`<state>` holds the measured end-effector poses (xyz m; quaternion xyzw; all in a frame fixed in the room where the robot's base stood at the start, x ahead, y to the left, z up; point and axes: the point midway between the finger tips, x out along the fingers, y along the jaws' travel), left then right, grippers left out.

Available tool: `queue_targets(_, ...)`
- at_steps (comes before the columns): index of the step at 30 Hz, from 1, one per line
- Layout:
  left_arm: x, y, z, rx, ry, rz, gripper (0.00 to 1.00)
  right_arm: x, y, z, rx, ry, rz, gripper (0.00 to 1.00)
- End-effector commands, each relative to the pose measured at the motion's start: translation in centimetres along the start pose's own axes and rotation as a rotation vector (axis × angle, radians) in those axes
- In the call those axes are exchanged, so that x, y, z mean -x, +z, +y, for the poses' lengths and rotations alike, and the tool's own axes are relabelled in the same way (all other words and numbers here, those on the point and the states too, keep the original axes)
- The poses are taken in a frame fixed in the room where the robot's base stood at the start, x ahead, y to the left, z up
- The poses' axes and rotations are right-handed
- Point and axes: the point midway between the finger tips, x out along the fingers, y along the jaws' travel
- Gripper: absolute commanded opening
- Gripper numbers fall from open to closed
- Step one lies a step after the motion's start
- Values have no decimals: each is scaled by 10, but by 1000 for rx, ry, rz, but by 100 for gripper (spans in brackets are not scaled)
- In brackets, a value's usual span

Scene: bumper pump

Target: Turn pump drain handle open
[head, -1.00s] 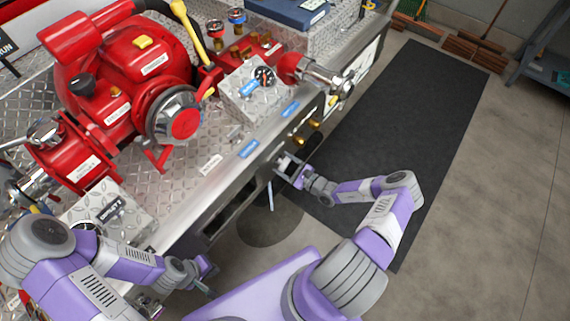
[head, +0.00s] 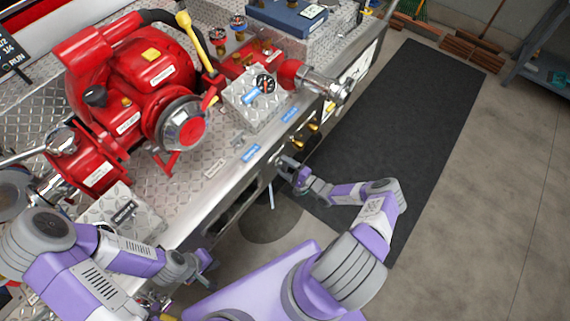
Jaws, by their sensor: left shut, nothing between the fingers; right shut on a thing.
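The red pump (head: 130,95) stands on the diamond-plate deck of the bumper. My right gripper (head: 283,168) is at the bumper's front face, shut on a small part there that I take to be the drain handle. The fingers mostly hide that part, so its angle cannot be read. A thin pale rod (head: 271,195) hangs just below the gripper. My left gripper (head: 208,272) is shut and empty, low in front of the bumper at the left, apart from the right gripper.
Brass fittings (head: 303,135) stick out of the bumper front just beyond my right gripper. A chrome outlet (head: 325,88) juts out above them. A dark mat (head: 405,130) lies on the open floor to the right. A shelf (head: 540,75) stands at the far right.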

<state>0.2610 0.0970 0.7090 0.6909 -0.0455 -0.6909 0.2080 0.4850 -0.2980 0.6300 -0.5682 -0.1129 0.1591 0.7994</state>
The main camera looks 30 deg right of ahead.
Motion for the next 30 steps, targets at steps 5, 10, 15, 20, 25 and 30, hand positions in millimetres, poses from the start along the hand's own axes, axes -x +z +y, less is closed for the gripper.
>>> queue_targets(5, 10, 0, 4, 0, 0, 0, 0, 0, 1, -1, 139, 0, 1, 38)
queue_targets(10, 15, 1, 6, 0, 0, 0, 0, 0, 0, -1, 240, 0, 1, 38)
queue_targets(15, 18, 1, 7, 0, 0, 0, 0, 0, 0, 0, 307, 0, 0, 38)
queue_targets(20, 20, 1, 7, 0, 0, 0, 0, 0, 0, 0, 339, 0, 1, 38)
queue_targets(25, 20, 1, 8, 0, 0, 0, 0, 0, 0, 0, 352, 0, 1, 38)
queue_targets(30, 20, 1, 8, 0, 0, 0, 0, 0, 0, 0, 354, 0, 0, 38)
